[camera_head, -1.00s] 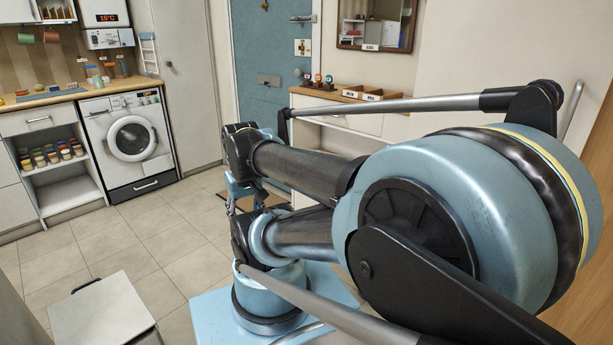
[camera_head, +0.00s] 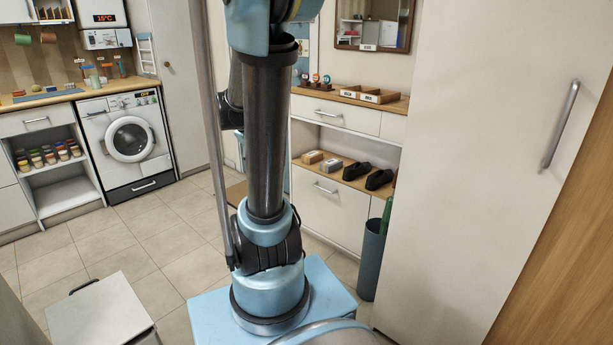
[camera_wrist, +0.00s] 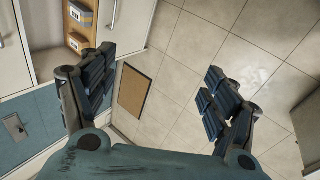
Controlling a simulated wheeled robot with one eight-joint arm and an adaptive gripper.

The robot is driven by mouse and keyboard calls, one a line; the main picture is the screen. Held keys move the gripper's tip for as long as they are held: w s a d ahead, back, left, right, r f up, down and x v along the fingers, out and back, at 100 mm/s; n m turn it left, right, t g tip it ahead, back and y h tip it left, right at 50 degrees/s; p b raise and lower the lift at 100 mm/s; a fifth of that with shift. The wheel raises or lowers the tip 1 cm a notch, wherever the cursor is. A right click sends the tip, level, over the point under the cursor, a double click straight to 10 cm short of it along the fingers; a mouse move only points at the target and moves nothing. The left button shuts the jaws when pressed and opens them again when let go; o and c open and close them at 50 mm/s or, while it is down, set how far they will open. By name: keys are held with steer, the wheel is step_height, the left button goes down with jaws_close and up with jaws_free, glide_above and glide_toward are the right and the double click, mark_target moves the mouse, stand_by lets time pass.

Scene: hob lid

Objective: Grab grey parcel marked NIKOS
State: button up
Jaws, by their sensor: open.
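In the head view, two small parcels lie on the open shelf of the white cabinet, left of a pair of dark shoes. The left one (camera_head: 312,157) looks tan and the right one (camera_head: 331,165) looks greyer. Both are too small for me to read a name, so I cannot tell which is marked NIKOS. My gripper (camera_wrist: 160,90) shows in the wrist view with its two dark fingers wide apart and nothing between them. It hangs above the tiled floor and is out of sight in the head view.
The white cabinet (camera_head: 335,212) carries labelled wooden trays (camera_head: 370,95) on top and dark shoes (camera_head: 379,180) on its shelf. A blue bin (camera_head: 371,262) stands at its right. A brown mat (camera_wrist: 133,90) lies on the floor. A grey lidded box (camera_head: 100,310) stands front left.

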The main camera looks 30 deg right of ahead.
steer(key=w+d+f+n+h, duration=0.3)
steer(key=w+d+n, duration=0.1)
steer(key=w+d, duration=0.7)
steer(key=w+d+f+n+h, duration=0.35)
steer(key=w+d, duration=0.55)
steer(key=w, duration=0.4)
steer(key=w+d+f+n+h, duration=0.1)
steer(key=d+f+n, duration=0.1)
steer(key=d+f, duration=0.2)
steer(key=w+d+f+n+t+h, duration=0.1)
steer(key=w+d+f+n+h, duration=0.1)
steer(key=f, duration=0.8)
steer(key=w+d+f+n+h, duration=0.2)
steer(key=d+f+n, duration=0.2)
steer(key=d+f, duration=0.2)
steer(key=shift+w+d+f, duration=0.15)
steer(key=shift+d+f, duration=0.1)
steer(key=shift+f, duration=0.55)
steer(key=shift+d, duration=0.1)
